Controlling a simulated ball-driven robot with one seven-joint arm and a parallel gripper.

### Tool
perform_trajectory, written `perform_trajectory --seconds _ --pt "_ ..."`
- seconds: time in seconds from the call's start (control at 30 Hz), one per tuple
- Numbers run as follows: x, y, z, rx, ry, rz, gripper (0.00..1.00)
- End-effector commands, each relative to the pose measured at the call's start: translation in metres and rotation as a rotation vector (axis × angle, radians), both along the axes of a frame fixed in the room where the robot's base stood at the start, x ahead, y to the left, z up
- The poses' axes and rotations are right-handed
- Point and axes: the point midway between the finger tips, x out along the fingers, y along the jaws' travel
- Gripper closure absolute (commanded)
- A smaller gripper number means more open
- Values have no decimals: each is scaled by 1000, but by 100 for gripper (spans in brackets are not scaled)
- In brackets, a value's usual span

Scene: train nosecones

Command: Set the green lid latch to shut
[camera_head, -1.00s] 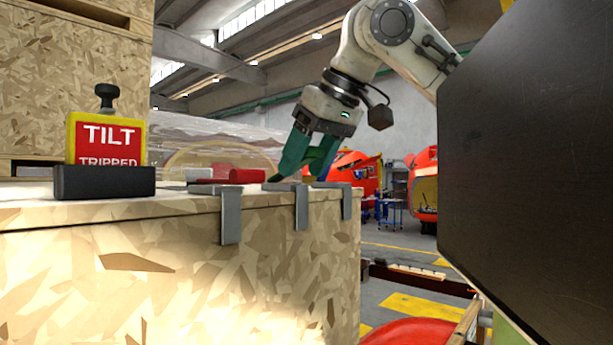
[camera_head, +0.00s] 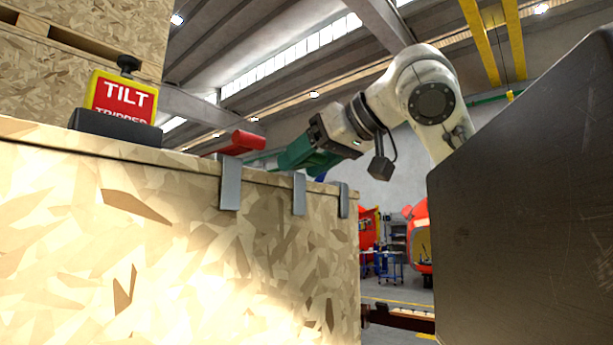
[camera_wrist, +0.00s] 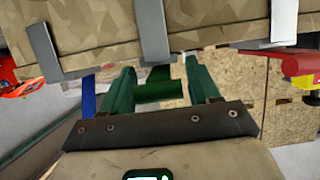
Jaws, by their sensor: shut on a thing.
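My gripper (camera_head: 290,158) is at the crate's lid edge, its arm reaching in from the right nearly level. In the wrist view my gripper (camera_wrist: 160,85) has its two dark green fingers on either side of the green latch handle (camera_wrist: 158,92), shut on it. The handle is by the middle grey strap (camera_wrist: 152,30). In the head view the fingers hide most of the green latch. The red latch handle (camera_head: 243,142) is left of my gripper; it also shows in the wrist view (camera_wrist: 290,62). The blue latch handle (camera_wrist: 88,98) is on the other side, just outside the fingers.
The chipboard crate (camera_head: 180,230) fills the lower left, with grey straps (camera_head: 230,187) over its lid edge. A red TILT sign (camera_head: 123,98) in a black base stands on the lid. Orange nosecones (camera_head: 418,230) are in the background. Open floor lies right of the crate.

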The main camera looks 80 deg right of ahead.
Motion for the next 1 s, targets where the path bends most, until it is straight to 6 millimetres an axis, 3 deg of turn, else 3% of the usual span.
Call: perform_trajectory --seconds 0.37,0.4,0.6,1.0 --pt "-1 2 4 -13 -23 2 94" --pt "-1 1 4 -13 -23 2 36" --pt "-1 1 3 -11 -19 1 17" --pt "-10 6 6 -8 -17 -1 16"
